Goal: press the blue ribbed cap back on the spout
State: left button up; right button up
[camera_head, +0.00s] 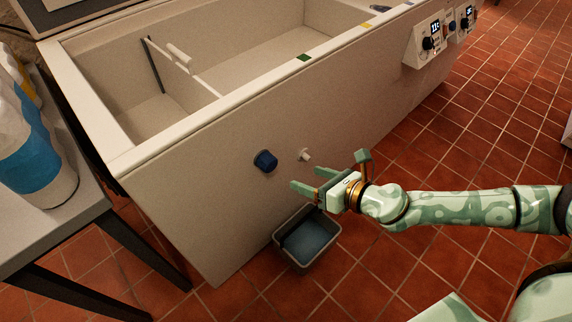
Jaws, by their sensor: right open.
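A dark blue cap-like piece (265,161) sits at the front wall of the white tank (215,165); its ribs are too small to make out, and I cannot tell how it is fixed there. A small white spout-like stub (305,155) sticks out of the same wall, just right of the blue piece. My right gripper (309,179) is open and empty, its fingers pointing left. In the picture it is below the stub and right of the blue piece, apart from both. My left gripper is not in view.
A grey bin (334,239) holding bluish liquid stands on the red tiled floor (440,170) below my right gripper. A grey table (75,215) with a blue-and-white container (35,150) is at the left. Control boxes (425,43) are on the tank's far right front.

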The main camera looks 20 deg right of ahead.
aim_at(272, 165)
jog(key=b+x, duration=0.1)
jog(key=x, duration=0.3)
jog(key=b+x, duration=0.2)
jog(key=x, duration=0.2)
jog(key=b+x, duration=0.1)
jog(key=x, duration=0.3)
jog(key=shift+f+b, duration=0.3)
jog(key=shift+b+x, duration=0.3)
jog(key=shift+x, duration=0.55)
jog(key=shift+w+r, duration=0.15)
jog(key=shift+w, duration=0.05)
jog(key=c, duration=1.2)
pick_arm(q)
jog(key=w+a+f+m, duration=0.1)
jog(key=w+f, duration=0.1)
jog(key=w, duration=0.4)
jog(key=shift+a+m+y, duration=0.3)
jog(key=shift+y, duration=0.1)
pick_arm(e)
jog(key=shift+s, duration=0.1)
